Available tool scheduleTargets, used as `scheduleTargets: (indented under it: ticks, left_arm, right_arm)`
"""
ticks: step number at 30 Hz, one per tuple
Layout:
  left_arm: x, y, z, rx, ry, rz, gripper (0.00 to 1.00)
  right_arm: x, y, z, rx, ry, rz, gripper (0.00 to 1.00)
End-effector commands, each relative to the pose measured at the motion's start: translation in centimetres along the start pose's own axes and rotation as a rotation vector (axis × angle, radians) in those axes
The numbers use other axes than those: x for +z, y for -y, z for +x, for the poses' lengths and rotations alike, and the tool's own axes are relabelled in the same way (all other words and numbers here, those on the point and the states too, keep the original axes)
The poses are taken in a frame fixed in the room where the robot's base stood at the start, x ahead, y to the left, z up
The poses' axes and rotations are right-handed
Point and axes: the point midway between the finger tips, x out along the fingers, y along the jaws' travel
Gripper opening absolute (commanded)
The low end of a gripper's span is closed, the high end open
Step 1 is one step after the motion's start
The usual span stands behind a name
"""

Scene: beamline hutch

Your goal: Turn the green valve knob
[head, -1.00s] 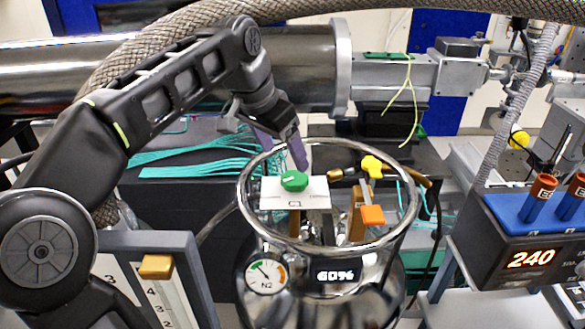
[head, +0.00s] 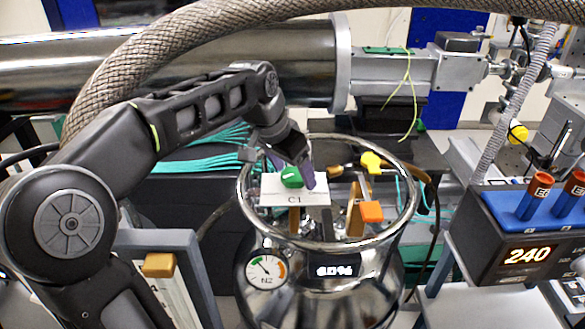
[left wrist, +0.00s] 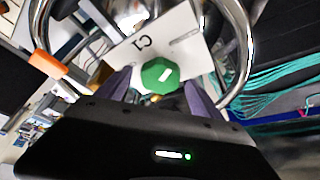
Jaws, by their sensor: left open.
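The green valve knob (head: 291,177) sits at the top of a white card marked C1 (head: 296,196), inside the rim of a shiny steel vessel (head: 243,205). A white line on the knob shows in the left wrist view (left wrist: 160,74). My left gripper (head: 292,176) is open, with its purple fingers around or just above the knob; one finger partly covers it in the head view. In the left wrist view the two fingers stand on either side of the knob, and I cannot tell whether they touch it. My right gripper is not in view.
A yellow knob (head: 371,162) and an orange block (head: 371,212) are also within the vessel's rim. A gauge marked N2 (head: 266,272) is on its front. A blue rack with tubes (head: 520,205) and a 240 display stand at the right. A braided hose (head: 120,62) arches overhead.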

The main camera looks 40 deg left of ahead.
Motion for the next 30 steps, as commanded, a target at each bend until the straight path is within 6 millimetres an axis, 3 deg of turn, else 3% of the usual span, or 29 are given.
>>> scheduleTargets:
  ticks: [2,24,30]
  left_arm:
    - [-0.01,0.00,-0.02,0.000,0.000,0.000,0.76]
    - [-0.02,0.00,-0.07,0.000,-0.001,0.000,0.16]
    - [-0.01,-0.01,-0.06,-0.002,-0.001,-0.005,0.14]
  right_arm:
    - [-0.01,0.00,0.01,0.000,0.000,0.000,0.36]
    - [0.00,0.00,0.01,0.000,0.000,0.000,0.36]
    - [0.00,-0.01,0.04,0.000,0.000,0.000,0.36]
